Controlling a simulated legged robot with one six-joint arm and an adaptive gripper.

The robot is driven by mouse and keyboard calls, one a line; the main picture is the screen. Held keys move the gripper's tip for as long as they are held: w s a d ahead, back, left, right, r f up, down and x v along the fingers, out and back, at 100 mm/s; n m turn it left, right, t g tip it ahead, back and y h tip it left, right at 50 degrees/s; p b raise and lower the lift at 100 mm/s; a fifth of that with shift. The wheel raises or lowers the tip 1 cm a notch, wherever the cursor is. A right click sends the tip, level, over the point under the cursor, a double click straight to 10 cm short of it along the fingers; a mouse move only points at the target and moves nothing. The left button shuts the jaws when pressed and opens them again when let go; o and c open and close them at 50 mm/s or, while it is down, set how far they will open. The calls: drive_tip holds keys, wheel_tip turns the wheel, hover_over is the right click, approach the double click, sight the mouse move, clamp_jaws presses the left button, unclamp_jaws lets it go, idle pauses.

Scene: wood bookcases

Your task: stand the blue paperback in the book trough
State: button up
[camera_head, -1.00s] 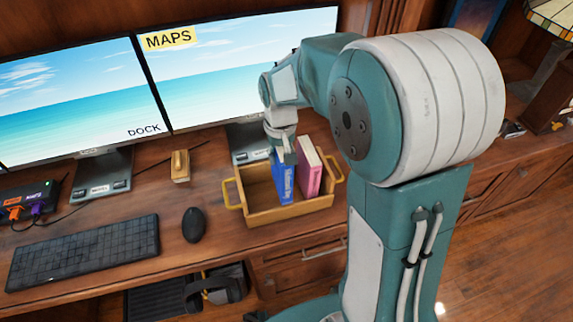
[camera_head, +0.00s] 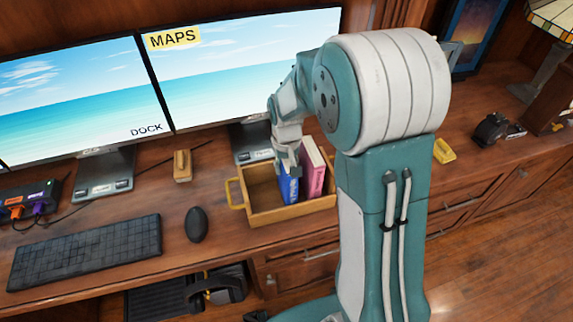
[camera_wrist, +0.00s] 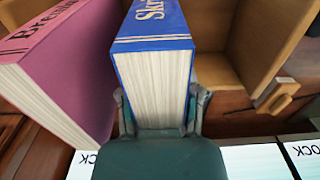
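The blue paperback (camera_head: 289,190) is upright, slightly tilted, inside the wooden book trough (camera_head: 262,213), left of a pink book. The trough's wall also shows in the wrist view (camera_wrist: 265,40). Whether the book's lower edge touches the trough floor is hidden.
The pink book (camera_head: 313,168) stands in the trough at the right; it looms left in the wrist view (camera_wrist: 65,60). Two monitors (camera_head: 240,65) stand behind. A mouse (camera_head: 196,224), a keyboard (camera_head: 85,252) and a small wooden block (camera_head: 182,165) are left of the trough.

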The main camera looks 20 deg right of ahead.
drive_tip(key=shift+o, duration=1.2)
drive_tip(key=shift+a, duration=0.2)
drive_tip(key=shift+d, duration=0.25)
drive_tip(key=shift+r, duration=0.25)
wheel_tip(320, 180, up, 12)
drive_tip(key=shift+f, duration=0.15)
drive_tip(key=s+r+t, duration=0.2)
drive_tip(key=s+r, duration=0.1)
drive_tip(key=s, duration=0.7)
drive_tip(key=s+r+t, duration=0.3)
drive_tip(key=s+r, duration=0.1)
drive_tip(key=s, duration=0.7)
drive_tip(key=shift+r+t, duration=0.25)
drive_tip(key=shift+t, duration=0.05)
